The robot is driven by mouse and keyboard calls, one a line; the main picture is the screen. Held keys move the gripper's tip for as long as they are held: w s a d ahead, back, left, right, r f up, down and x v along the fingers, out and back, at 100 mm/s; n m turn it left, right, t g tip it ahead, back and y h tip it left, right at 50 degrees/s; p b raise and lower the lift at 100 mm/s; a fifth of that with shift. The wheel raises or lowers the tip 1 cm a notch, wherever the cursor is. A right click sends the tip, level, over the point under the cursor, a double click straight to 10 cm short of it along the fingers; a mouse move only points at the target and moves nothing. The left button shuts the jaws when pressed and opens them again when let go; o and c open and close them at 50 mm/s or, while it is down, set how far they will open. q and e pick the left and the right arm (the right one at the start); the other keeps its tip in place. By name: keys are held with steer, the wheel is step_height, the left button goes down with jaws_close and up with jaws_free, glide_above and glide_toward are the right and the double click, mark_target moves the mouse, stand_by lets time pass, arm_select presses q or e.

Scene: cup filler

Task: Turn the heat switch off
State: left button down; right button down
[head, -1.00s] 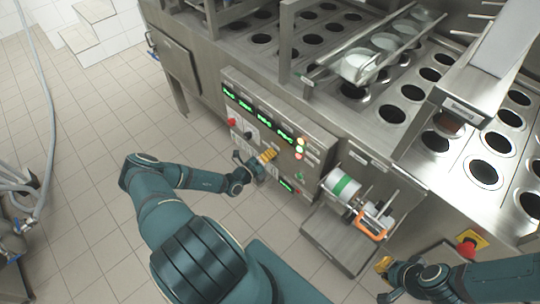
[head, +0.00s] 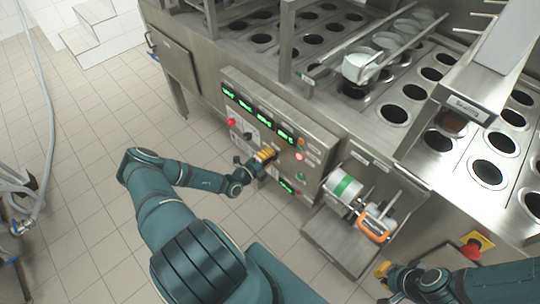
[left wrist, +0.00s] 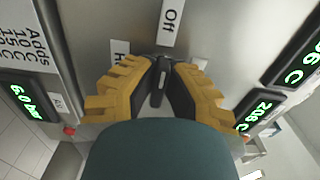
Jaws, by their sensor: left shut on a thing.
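The heat switch is a small black knob (left wrist: 158,82) on the steel control panel (head: 262,150). In the left wrist view an "Off" label (left wrist: 171,22) sits above it, and a partly covered label starting with "H" (left wrist: 121,52) is at its left. My left gripper (head: 266,155) is at the panel's lower part, its yellow fingers (left wrist: 160,66) closed around the knob. The fingers hide part of it. My right gripper (head: 382,270) is low at the right, away from the panel; its fingers are too small to judge.
Green displays (head: 262,116), a red button (head: 231,122) and small lamps share the panel. A film roll (head: 344,188) and an orange handle (head: 372,230) are at the right. A red emergency button (head: 470,247) is near my right arm. Tiled floor (head: 75,180) is free at left.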

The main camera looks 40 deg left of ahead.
arm_select(q)
steer(key=shift+r, duration=0.1)
steer(key=c, duration=1)
jaws_free()
steer(key=shift+w, duration=0.1)
steer(key=s, duration=0.8)
steer(key=s+a, duration=0.1)
steer(key=s, duration=0.3)
